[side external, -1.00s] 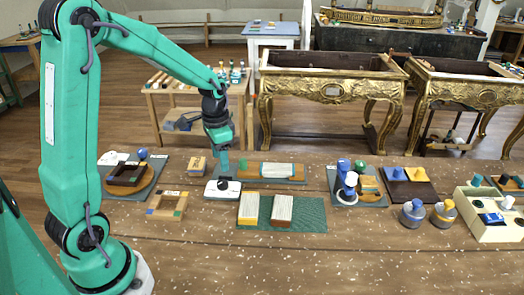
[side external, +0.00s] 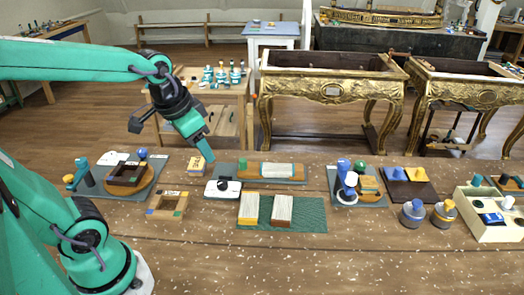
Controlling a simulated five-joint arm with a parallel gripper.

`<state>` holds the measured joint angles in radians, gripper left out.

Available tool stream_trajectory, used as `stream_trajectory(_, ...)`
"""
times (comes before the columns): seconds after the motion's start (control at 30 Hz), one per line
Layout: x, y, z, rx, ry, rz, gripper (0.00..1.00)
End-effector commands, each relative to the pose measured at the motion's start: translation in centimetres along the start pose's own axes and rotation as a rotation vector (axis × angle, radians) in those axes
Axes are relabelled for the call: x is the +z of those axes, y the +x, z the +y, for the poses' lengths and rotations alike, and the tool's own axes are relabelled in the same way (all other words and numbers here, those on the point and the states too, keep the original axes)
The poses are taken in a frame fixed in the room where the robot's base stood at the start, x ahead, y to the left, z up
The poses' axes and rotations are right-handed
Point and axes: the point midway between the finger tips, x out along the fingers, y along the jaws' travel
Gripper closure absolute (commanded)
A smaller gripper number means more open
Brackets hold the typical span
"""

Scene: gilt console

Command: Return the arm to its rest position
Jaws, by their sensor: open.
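My green arm reaches in from the left edge of the side external view, with part of its upper stretch out of frame. My gripper (side external: 170,139) has its dark jaw and green finger spread wide apart. It is open and holds nothing. It hangs above the back left of the speckled brown worktop (side external: 400,262), over the area of the small wooden block (side external: 197,166) and the grey board with a round wooden piece. Whether a fingertip touches anything below cannot be told for sure, but it appears clear.
Below stand a dark square frame on a round wooden base (side external: 126,174), an open wooden frame (side external: 168,206) and a white box with a black knob (side external: 222,188). A green mat (side external: 310,214) and a cream tray (side external: 485,232) lie rightward. The front worktop is clear.

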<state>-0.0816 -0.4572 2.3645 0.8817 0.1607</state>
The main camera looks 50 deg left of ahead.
Motion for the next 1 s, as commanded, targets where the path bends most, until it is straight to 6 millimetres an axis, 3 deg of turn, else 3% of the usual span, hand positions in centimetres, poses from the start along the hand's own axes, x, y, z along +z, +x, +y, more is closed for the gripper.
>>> stream_trajectory(0.4,3.6,-3.0,2.3,0.018,-0.075,0.128,0.48)
stream_trajectory(1.0,4.1,-3.2,2.5,0.022,-0.086,0.141,0.48)
